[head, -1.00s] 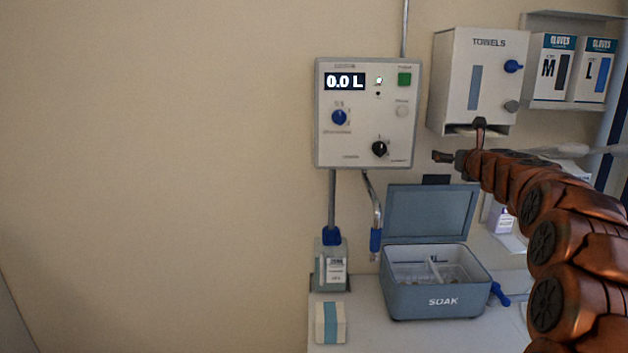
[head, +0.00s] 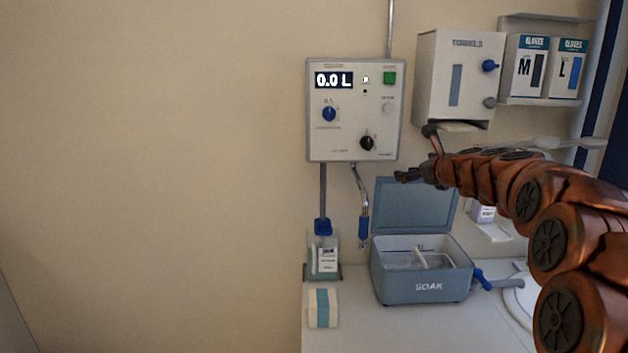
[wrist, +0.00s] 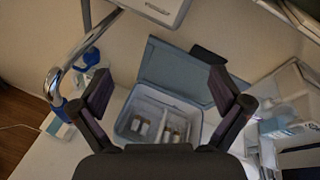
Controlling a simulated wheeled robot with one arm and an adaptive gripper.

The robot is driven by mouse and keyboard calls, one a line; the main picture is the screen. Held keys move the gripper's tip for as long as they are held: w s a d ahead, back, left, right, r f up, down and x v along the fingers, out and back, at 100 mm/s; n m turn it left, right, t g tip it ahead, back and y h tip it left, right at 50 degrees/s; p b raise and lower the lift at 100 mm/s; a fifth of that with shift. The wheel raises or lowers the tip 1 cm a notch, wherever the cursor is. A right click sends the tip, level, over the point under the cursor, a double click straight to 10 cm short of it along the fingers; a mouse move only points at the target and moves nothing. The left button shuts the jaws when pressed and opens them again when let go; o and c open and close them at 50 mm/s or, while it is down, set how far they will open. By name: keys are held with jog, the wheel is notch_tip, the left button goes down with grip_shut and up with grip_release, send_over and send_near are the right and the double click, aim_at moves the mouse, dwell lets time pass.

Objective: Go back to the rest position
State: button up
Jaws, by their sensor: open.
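My gripper (head: 408,176) is at the end of my copper arm, in front of the lid of the blue-grey SOAK box in the head view. In the wrist view my gripper (wrist: 165,92) has its two dark fingers spread wide with nothing between them. The SOAK box (head: 424,285) stands on the counter with its lid raised. It also shows beyond the fingers in the wrist view (wrist: 172,88), with a divider and several small pale items inside.
A dosing panel (head: 352,140) reading 0.0 L hangs on the wall, with a metal spout (head: 362,200) below. A bottle (head: 323,258) and a white-and-blue block (head: 322,308) stand left of the box. A towel dispenser (head: 435,80) and glove boxes (head: 530,68) are upper right.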

jog(key=s+a+f+n+g+y, duration=0.1)
jog(key=s+a+f+n+g, duration=0.2)
jog(key=s+a+f+n, duration=0.45)
jog(key=s+a+f+n+g, duration=0.2)
jog(key=s+a+n+g, duration=0.15)
jog(key=s, duration=0.75)
jog(key=s+a+f+n+g+y, duration=0.1)
jog(key=s+a+f+n+g, duration=0.35)
jog(key=s, duration=0.45)
jog(key=s+d+f+n+g+h, duration=0.1)
jog(key=s+f+n, duration=0.3)
jog(key=s, duration=0.6)
jog(key=s+d+f+n+g+h, duration=0.2)
jog(key=s+d+f+n, duration=0.1)
jog(key=s, duration=0.8)
jog(key=s+d+f+n+g+h, duration=0.2)
jog(key=s+n, duration=0.4)
jog(key=s, duration=0.4)
notch_tip(320, 180, down, 3)
jog(key=shift+s+d+r+n, duration=0.2)
jog(key=shift+s+d+n, duration=0.15)
jog(key=shift+d, duration=0.55)
